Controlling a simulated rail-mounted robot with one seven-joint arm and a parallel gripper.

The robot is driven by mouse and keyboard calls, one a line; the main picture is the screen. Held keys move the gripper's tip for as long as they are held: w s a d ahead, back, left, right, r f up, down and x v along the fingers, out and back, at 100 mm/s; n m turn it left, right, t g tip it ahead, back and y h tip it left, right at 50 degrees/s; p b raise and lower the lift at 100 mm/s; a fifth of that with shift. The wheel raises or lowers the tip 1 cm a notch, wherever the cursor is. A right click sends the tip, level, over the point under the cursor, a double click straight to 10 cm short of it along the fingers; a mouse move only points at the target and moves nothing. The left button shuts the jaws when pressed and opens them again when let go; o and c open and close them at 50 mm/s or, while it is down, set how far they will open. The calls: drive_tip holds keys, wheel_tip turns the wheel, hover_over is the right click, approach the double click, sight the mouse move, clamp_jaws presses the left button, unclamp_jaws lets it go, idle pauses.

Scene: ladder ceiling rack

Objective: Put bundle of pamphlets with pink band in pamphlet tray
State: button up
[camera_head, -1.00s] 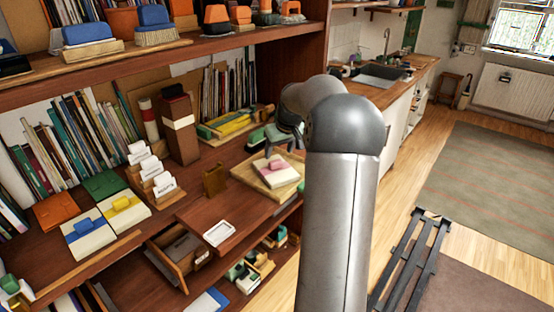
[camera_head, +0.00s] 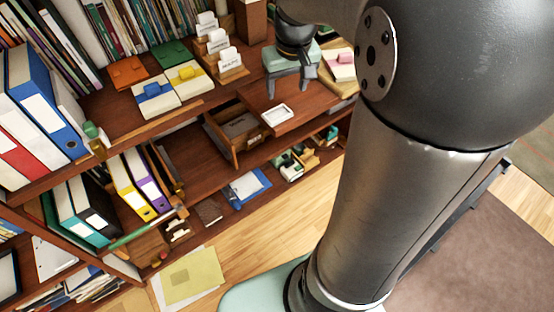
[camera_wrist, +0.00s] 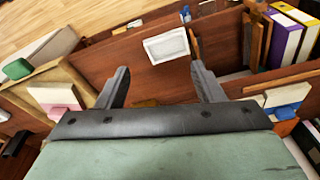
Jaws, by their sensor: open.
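The bundle of pamphlets with the pink band (camera_head: 341,63) is a pale stack on a light wooden board (camera_head: 352,87), right of my gripper. It also shows at the left of the wrist view (camera_wrist: 57,104). Bundles with a blue band (camera_head: 154,92) and a yellow band (camera_head: 186,78) lie side by side further left, behind a wooden front edge (camera_head: 166,125). I cannot tell which of these wooden supports is the pamphlet tray. My gripper (camera_head: 289,87) is open and empty, pointing down above the brown shelf; its fingers frame bare wood in the wrist view (camera_wrist: 160,72).
A small white framed piece (camera_head: 277,115) lies on the brown board (camera_head: 302,122) before my gripper. An open wooden drawer (camera_head: 238,126) is to its left. Binders fill the left.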

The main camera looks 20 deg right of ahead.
drive_tip(key=s+a+f+g, duration=0.1)
drive_tip(key=s+a+f, duration=0.2)
drive_tip(key=s, duration=0.6)
drive_tip(key=s+a+f+n, duration=0.1)
drive_tip(key=s+a+f, duration=0.3)
drive_tip(key=s+a, duration=0.3)
drive_tip(key=shift+s+a+g, duration=0.2)
drive_tip(key=shift+s+g, duration=0.2)
drive_tip(key=shift+s, duration=0.45)
